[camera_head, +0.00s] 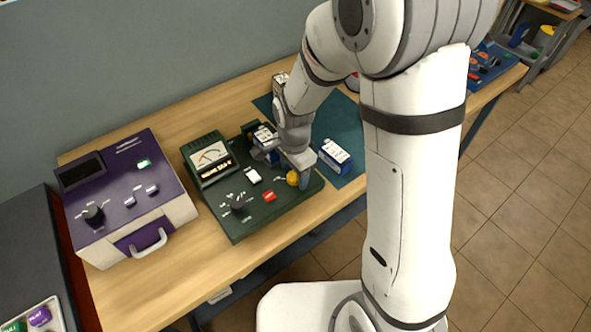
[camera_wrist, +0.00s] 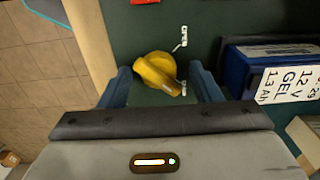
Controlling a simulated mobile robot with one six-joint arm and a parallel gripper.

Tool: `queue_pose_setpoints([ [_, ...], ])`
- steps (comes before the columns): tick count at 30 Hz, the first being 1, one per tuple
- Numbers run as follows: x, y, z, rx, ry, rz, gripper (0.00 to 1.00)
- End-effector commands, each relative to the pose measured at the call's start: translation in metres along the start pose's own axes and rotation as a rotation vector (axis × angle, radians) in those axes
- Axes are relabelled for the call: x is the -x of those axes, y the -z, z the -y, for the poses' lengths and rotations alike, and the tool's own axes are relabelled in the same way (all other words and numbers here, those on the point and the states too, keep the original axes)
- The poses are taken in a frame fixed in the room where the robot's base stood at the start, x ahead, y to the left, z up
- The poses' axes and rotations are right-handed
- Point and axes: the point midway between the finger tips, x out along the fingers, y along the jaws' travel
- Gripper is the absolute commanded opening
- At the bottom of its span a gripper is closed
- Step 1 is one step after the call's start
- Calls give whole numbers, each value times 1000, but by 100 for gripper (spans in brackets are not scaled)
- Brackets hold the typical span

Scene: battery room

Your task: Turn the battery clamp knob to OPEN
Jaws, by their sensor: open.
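The yellow clamp knob (camera_wrist: 155,68) sits on the dark green tester panel (camera_wrist: 210,18); it also shows in the head view (camera_head: 292,178) at the tester's right front. Its ridge slants toward the lower right in the wrist view, its end beside the lower of two small white labels. The upper label (camera_wrist: 184,36) seems to read OPEN; the lower is partly covered. My gripper (camera_wrist: 161,84) is open, one blue finger on each side of the knob, with small gaps visible. A blue-and-white battery (camera_wrist: 265,70) lies right of the knob in the wrist view.
The tester (camera_head: 240,226) carries a meter (camera_head: 210,157), a black dial, and white and red switches. Another blue battery (camera_head: 335,155) stands on a teal mat (camera_head: 347,125) close to my gripper. A purple device (camera_head: 125,195) is at left. Bare wooden table lies in front.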

Motion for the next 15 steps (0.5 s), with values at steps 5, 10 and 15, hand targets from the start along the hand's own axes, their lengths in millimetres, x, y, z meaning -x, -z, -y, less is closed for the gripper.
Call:
queue_pose_setpoints([
  [5, 0, 0, 0, 0, 0, 0, 54],
  [10, 0, 0, 0, 0, 0, 0, 41],
  [15, 0, 0, 0, 0, 0, 0, 27],
])
